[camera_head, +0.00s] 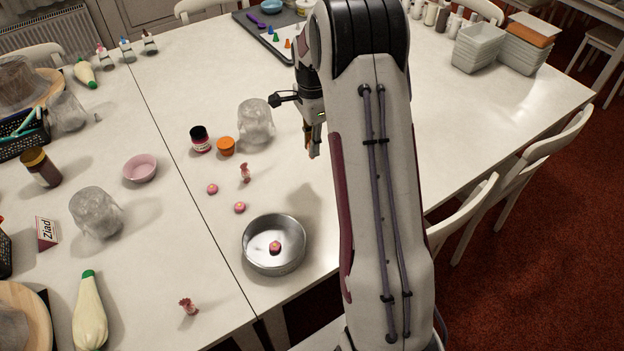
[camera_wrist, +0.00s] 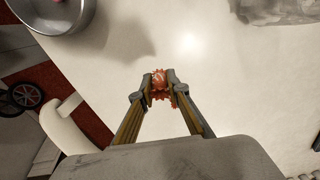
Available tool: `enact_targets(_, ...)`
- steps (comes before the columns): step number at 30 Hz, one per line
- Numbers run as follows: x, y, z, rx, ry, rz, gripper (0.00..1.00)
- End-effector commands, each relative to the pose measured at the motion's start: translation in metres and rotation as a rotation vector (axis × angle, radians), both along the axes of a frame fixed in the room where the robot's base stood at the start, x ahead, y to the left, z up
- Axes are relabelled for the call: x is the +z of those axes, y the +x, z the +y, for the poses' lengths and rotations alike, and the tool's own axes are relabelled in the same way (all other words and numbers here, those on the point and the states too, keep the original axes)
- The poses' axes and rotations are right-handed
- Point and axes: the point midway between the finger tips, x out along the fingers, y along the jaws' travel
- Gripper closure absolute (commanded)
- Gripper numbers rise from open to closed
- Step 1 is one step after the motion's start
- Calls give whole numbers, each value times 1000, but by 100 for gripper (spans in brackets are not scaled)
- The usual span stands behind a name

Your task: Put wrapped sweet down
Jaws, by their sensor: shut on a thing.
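My gripper (camera_wrist: 158,78) is shut on a reddish wrapped sweet (camera_wrist: 159,86) in the wrist view, with the sweet between its fingertips. White tabletop shows behind the sweet; I cannot tell how high above it the sweet is. In the head view my gripper (camera_head: 314,148) is partly behind my arm, to the right of a clear, crumpled-looking jar (camera_head: 256,122), and the held sweet is hidden. Another wrapped sweet (camera_head: 245,173) stands on the table left of my gripper. A further one (camera_head: 188,307) is near the front edge.
A round metal tin (camera_head: 265,266) holds a small pink sweet (camera_head: 275,247); two similar sweets (camera_head: 212,189) (camera_head: 239,207) lie behind it. A dark-lidded jar (camera_head: 200,140) and an orange tub (camera_head: 226,147) stand left of the clear jar.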

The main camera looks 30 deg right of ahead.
Motion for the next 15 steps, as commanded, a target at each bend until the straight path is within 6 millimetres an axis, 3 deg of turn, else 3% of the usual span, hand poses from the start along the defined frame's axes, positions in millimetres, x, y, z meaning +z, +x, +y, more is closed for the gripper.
enact_targets(15, 0, -1, 1, -59, 2, 4, 93)
